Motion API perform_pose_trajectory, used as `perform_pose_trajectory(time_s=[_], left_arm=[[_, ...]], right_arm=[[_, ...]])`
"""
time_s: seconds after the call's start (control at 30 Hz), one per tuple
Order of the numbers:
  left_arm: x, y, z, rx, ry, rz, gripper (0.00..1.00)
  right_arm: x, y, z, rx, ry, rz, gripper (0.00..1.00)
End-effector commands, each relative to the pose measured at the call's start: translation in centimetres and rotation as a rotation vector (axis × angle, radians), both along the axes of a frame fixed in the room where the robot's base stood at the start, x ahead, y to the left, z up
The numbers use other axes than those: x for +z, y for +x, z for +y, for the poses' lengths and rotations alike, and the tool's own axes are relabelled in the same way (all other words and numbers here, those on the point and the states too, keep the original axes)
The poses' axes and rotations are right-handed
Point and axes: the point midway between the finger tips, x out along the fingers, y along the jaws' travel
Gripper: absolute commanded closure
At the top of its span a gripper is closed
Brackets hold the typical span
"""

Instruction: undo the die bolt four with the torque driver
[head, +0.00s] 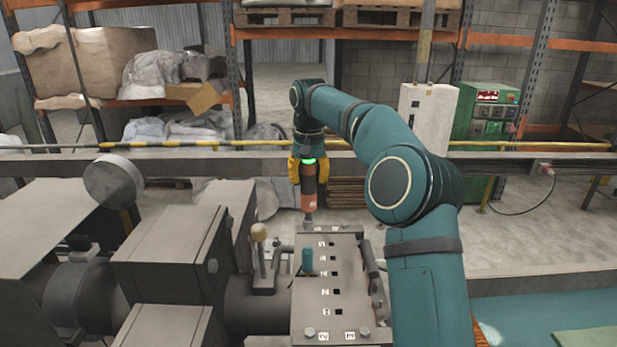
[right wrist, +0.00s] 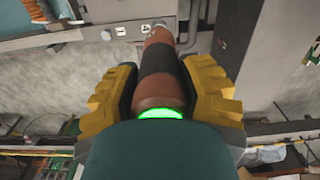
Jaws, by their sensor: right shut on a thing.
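My right gripper (head: 308,170) is shut around the torque driver (head: 309,194), an orange and black tool held upright, nose down. The driver's nose is at the far edge of the grey die block (head: 312,287), by its far left corner. I cannot tell whether it touches a bolt there. The block's top carries a row of white number labels and dark square holes. In the right wrist view the driver (right wrist: 163,72) lies between the yellow fingers of the right gripper (right wrist: 158,80), above a green light ring. The left gripper is not in view.
Large grey machine housings (head: 170,250) fill the left. A yellow-black striped rail (head: 210,144) crosses behind, before storage racks and a green control cabinet (head: 486,112).

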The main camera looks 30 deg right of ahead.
Motion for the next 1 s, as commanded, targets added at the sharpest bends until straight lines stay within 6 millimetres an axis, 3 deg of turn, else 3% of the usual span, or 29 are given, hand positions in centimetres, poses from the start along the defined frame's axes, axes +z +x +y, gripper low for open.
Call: perform_pose_trajectory(time_s=[0.07,1.0], left_arm=[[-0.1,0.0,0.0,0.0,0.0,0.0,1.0],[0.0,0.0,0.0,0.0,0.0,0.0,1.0]], right_arm=[[-0.4,0.0,0.0,0.001,0.002,0.014,1.0],[5.0,0.1,0.0,0.001,0.0,0.0,1.0]])
